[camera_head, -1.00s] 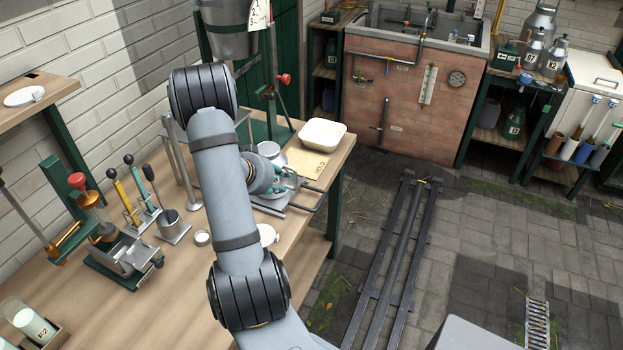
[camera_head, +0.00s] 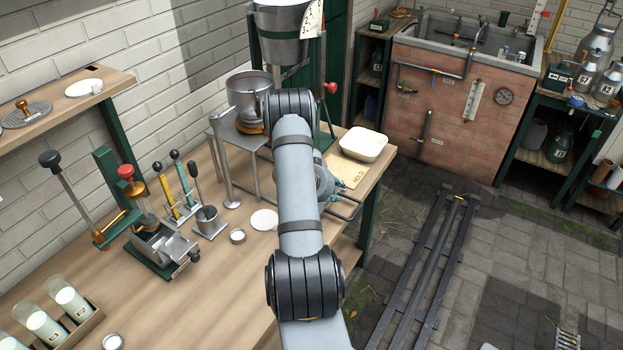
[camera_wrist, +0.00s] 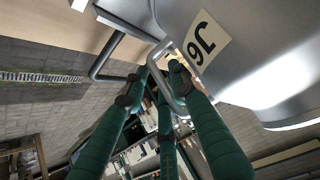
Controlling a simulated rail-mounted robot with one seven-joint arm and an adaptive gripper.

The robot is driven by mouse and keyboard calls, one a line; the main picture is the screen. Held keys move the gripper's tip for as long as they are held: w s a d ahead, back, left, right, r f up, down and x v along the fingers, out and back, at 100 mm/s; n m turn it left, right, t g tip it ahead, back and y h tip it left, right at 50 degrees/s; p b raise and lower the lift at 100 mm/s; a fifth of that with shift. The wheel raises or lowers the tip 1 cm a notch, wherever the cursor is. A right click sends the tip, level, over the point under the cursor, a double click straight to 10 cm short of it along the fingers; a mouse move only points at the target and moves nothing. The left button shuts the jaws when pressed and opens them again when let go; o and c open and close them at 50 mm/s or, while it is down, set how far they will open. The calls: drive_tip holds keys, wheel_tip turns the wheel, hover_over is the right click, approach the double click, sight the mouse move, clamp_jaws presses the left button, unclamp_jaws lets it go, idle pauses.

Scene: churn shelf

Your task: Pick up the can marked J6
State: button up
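The can marked J6 (camera_wrist: 255,60) is a grey metal can with a cream label, close up on the right in the wrist view, its label turned on its side. A bent metal handle (camera_wrist: 158,50) shows beside it. My gripper (camera_wrist: 152,85) has long green fingers reaching up to the handle, next to the can. The handle passes among the fingers, but I cannot tell whether they are shut on it. In the head view my arm hides the can and most of my gripper; only small green parts (camera_head: 335,187) show beside the arm.
The wooden bench holds a metal stand with a pot (camera_head: 248,92), a cream tray (camera_head: 364,144), a lever press (camera_head: 160,240) and several jars (camera_head: 68,298) at the front left. A dark floor rail (camera_head: 430,255) lies right of the bench, with paving around it.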

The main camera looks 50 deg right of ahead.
drive_tip(key=c, duration=0.3)
clamp_jaws()
idle(0.6)
drive_tip(key=shift+w+d+r, duration=0.1)
drive_tip(key=shift+w+r, duration=0.05)
